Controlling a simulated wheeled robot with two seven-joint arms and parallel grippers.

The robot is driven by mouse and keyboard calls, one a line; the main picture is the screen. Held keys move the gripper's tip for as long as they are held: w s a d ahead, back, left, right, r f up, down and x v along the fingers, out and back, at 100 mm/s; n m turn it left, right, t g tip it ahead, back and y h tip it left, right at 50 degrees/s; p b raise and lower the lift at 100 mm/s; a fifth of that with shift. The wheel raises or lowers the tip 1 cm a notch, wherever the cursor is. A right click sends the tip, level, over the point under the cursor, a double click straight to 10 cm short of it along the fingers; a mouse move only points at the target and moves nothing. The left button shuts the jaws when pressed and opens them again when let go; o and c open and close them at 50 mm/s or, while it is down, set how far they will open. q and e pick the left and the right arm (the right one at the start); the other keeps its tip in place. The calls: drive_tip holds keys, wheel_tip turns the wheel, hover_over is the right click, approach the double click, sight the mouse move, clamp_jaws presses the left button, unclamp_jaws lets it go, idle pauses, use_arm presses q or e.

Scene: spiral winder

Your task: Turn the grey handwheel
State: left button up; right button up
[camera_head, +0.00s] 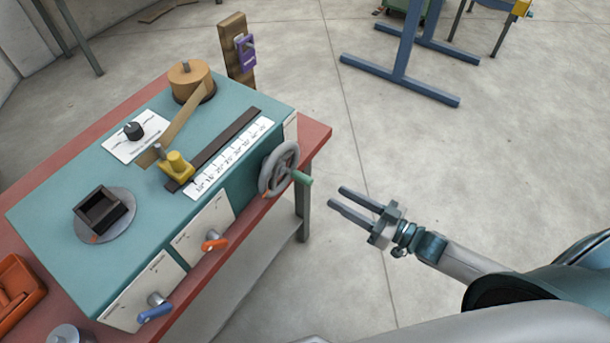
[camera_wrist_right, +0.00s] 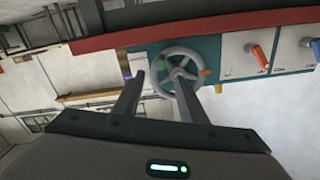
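My left gripper is not in view.
The box stands on a red table (camera_head: 317,135). On the same face as the wheel are an orange lever (camera_head: 214,244) and a blue lever (camera_head: 155,313). A yellow slider (camera_head: 177,165) sits on top. The floor right of the table is clear near my right gripper.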

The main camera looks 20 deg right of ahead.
sight(312, 182)
drive_tip(key=p+x, duration=0.3)
drive_tip(key=x, duration=0.8)
drive_tip(key=shift+r, duration=0.1)
drive_tip(key=shift+w+a, duration=0.4)
drive_tip(key=shift+w, duration=0.1)
clamp_jaws()
